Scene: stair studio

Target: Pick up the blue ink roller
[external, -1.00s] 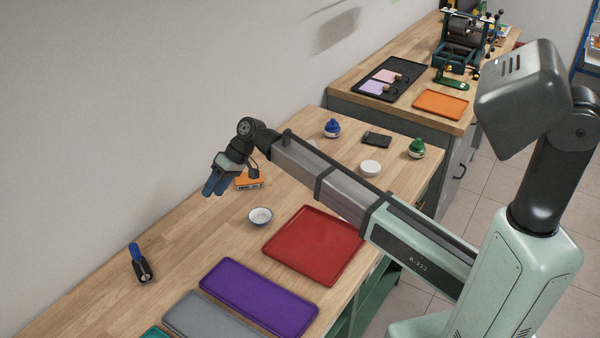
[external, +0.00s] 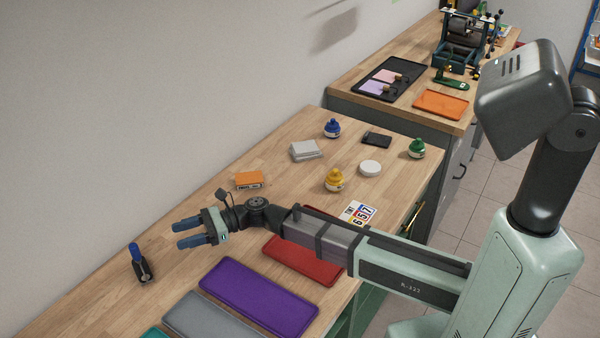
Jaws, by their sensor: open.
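A purple tray (external: 258,297), a grey tray (external: 205,320) and a red tray (external: 300,262) lie along the front. The table around the roller is clear.

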